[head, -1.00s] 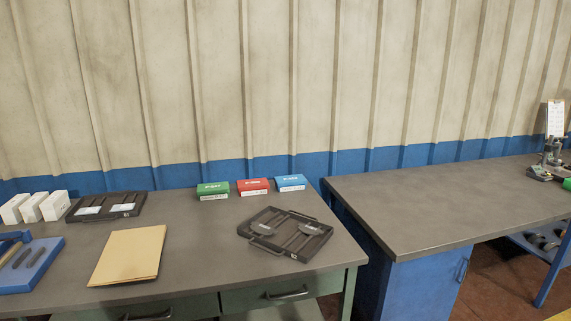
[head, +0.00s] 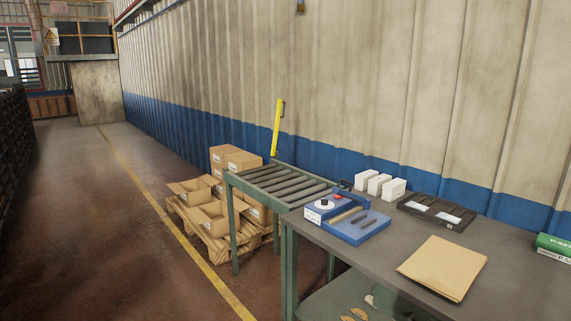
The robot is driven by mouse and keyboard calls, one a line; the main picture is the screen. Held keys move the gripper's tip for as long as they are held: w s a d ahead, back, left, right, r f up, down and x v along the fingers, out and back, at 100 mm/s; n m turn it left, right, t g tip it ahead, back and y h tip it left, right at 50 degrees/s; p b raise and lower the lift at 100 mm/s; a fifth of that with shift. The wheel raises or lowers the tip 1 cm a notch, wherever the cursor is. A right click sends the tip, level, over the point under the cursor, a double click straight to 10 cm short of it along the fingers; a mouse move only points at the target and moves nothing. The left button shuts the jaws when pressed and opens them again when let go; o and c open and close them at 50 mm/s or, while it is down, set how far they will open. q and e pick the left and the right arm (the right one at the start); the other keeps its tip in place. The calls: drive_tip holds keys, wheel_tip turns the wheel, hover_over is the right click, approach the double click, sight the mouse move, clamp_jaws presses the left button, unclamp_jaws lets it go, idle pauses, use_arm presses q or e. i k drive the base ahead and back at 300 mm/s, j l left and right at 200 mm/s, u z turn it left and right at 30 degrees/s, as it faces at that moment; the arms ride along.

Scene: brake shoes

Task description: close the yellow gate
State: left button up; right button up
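The yellow gate (head: 277,128) is a narrow yellow bar standing nearly upright at the far end of the roller conveyor (head: 283,186). It leans slightly and has a small dark handle near its top. The conveyor is green-framed with dark rollers, and no item lies on it. Neither of my grippers shows in the head view.
The grey workbench (head: 372,262) adjoins the conveyor and holds a blue fixture (head: 350,229), white boxes (head: 380,185), a black tray (head: 436,212) and a tan folder (head: 443,267). Cardboard boxes (head: 212,219) on a pallet stand left of the conveyor. The floor farther left is open.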

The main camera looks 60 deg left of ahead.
sight(277, 113)
drive_tip(key=u, duration=2.2)
